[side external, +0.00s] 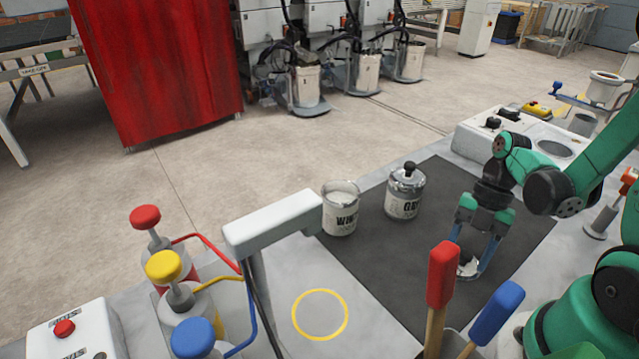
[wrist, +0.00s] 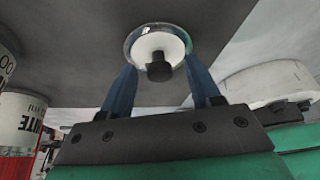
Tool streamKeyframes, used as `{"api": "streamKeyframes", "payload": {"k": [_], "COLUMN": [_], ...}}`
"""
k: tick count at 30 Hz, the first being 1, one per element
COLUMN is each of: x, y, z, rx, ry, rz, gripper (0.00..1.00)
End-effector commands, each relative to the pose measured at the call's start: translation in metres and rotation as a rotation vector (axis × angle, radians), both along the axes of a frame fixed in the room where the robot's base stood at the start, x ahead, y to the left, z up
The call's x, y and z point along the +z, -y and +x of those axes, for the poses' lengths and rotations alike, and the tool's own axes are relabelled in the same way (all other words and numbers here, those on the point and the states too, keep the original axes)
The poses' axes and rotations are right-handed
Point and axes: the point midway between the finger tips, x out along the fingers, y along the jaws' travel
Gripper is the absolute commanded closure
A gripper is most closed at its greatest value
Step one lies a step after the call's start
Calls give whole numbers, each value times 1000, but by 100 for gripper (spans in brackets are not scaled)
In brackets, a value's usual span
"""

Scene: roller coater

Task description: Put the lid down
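The lid (wrist: 143,46), a round white disc with a shiny rim and a black knob, is between my fingertips in the wrist view. My gripper (wrist: 160,65) has a blue finger at each side of its rim and appears shut on it. In the side view, my gripper (side external: 468,258) points down over the right part of the dark mat (side external: 428,273), with the small pale lid (side external: 468,269) at its tips. I cannot tell whether the lid touches the mat.
Red- and blue-handled tools (side external: 443,275) rise in front. A grey arm-like fixture (side external: 272,222) and colored-top bottles (side external: 165,266) stand left. The mat between cans and gripper is clear.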

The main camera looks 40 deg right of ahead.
Motion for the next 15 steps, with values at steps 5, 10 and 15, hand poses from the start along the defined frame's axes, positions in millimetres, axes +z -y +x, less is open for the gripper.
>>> {"api": "streamKeyframes", "payload": {"k": [5, 10, 15], "x": [1, 12, 33], "y": [1, 5, 13], "z": [0, 2, 4], "rx": [0, -2, -1], "ry": [0, -1, -1], "rz": [0, 0, 1], "gripper": [44, 44, 44]}}
